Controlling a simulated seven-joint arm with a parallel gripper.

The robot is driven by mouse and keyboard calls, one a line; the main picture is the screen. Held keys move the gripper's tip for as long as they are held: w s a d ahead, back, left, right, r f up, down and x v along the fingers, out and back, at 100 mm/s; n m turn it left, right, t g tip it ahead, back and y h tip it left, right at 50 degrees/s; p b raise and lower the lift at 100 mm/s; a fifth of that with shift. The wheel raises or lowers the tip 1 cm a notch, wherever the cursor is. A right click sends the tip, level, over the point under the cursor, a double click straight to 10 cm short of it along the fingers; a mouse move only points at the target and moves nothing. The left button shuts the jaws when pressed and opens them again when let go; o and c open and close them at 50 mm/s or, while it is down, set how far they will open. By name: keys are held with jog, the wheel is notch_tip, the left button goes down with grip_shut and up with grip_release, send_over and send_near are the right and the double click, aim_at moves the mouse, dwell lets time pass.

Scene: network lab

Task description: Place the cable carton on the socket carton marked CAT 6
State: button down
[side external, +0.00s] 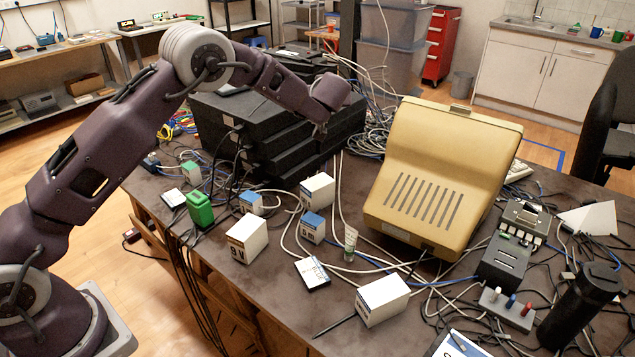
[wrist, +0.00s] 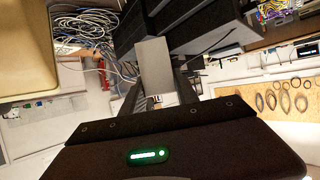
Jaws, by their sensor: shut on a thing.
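In the wrist view a plain grey-white carton (wrist: 153,62) sits between the two fingers of my gripper (wrist: 157,82), which is shut on it. I take it to be the cable carton, but no marking on it is readable. In the side external view my gripper and the held carton are hidden behind my wrist, above the black stacked devices. Several small cartons stand on the table: a white one with a dark label (side external: 247,240), a white one farther back (side external: 317,190), a blue-topped one (side external: 312,228) and a white one in front (side external: 383,300). I cannot read CAT 6 on any.
Black stacked devices (side external: 262,140) stand behind the cartons, and a large beige monitor (side external: 440,180) stands to their right. Several grey devices crowd the right side.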

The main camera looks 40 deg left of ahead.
send_over(318, 185)
notch_tip(318, 185, down, 20)
jog(key=shift+w+r, duration=0.1)
jog(key=shift+r, duration=0.05)
jog(key=shift+f, duration=0.2)
jog(key=c, duration=0.9)
grip_release()
jog(key=shift+d+r, duration=0.1)
jog(key=shift+r, duration=0.15)
jog(key=v, duration=1.1)
jog(key=shift+s+d+r, duration=0.1)
jog(key=shift+s+d, duration=0.05)
jog(key=shift+s, duration=0.2)
